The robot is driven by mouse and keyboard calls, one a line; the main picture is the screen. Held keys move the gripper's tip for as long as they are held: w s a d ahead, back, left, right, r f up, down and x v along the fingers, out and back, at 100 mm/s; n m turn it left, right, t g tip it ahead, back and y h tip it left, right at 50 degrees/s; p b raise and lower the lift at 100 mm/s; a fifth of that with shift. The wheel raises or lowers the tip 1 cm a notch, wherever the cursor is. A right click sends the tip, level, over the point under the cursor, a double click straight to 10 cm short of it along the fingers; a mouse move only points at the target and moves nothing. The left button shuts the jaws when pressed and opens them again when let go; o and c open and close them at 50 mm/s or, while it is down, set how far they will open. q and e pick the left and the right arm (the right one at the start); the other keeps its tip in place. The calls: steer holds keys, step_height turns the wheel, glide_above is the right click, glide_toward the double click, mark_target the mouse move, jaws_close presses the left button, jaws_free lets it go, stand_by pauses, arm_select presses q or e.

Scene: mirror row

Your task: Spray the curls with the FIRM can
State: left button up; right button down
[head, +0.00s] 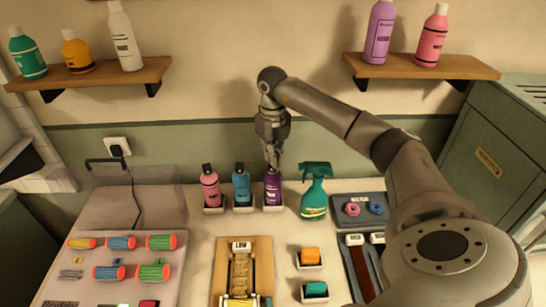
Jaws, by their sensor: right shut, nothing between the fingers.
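Three cans stand upright in a row on small white bases: a pink can (210,189), a blue can (242,187) and a purple can (272,190). Their labels are too small to read surely, so I cannot tell which is FIRM. My right gripper (273,163) points down at the top of the purple can. It is shut with nothing between its fingers; I cannot tell whether it touches the can. A pale, ridged strip that may be the curls (240,273) lies on a wooden board (262,253) with a tag that seems to read LOW. My left gripper is out of view.
A green spray bottle (314,192) stands just right of the purple can. A grey tray (374,199) holds small rings. Orange and teal blocks (310,255) sit front right. A pale mat (130,255) with several rollers is at left. Bottles stand on two wall shelves (100,76).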

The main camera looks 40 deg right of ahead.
steer(key=shift+r+p, duration=2.2)
steer(key=shift+r, duration=0.95)
steer(key=shift+s+f, duration=0.1)
steer(key=shift+f, duration=0.05)
